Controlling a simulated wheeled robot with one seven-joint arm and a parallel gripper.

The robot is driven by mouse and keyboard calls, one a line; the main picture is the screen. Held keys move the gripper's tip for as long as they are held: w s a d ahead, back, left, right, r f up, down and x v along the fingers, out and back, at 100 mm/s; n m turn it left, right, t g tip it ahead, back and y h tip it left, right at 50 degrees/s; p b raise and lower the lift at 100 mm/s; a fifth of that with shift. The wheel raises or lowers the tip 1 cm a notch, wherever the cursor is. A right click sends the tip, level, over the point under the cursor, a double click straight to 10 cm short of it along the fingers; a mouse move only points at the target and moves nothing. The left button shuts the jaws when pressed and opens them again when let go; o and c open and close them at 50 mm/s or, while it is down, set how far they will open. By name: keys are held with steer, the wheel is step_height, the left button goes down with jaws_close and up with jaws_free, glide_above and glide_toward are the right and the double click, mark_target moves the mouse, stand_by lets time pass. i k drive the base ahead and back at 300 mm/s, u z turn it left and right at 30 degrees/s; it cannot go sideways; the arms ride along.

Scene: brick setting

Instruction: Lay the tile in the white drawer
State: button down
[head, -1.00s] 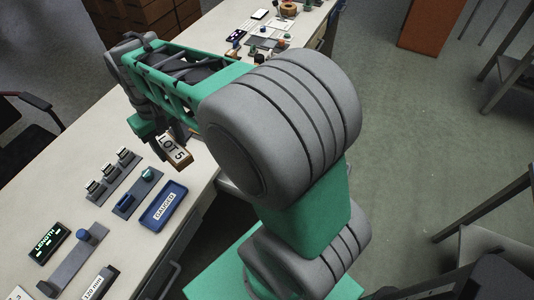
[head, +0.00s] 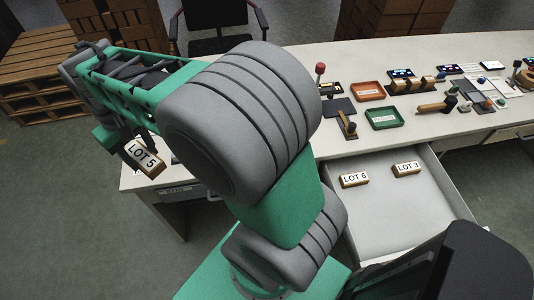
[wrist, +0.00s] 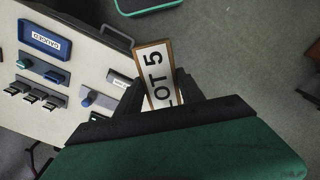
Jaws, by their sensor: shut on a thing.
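My gripper (head: 130,136) is shut on a wooden-edged tile (head: 145,158) with a white face marked LOT 5. It holds the tile tilted in the air at the left in the head view, outside the drawer. The wrist view shows the same tile (wrist: 158,75) between the dark fingers. The white drawer (head: 405,225) is pulled open under the table at the lower right in the head view. Two tiles lie inside it: LOT 6 (head: 354,180) at the left and LOT 3 (head: 407,169) at the back. My arm stands between gripper and drawer in the picture.
The white table (head: 350,65) holds an orange tray (head: 367,91), a green tray (head: 384,119), a red-knobbed lever (head: 320,70) and small parts. The drawer front is bare. The wrist view shows a blue tray (wrist: 45,40) on a tabletop. A chair (head: 215,25) stands behind.

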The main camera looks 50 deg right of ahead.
mark_target(398, 216)
steer(key=u, duration=0.55)
steer(key=k, duration=1.45)
steer(key=u, duration=0.05)
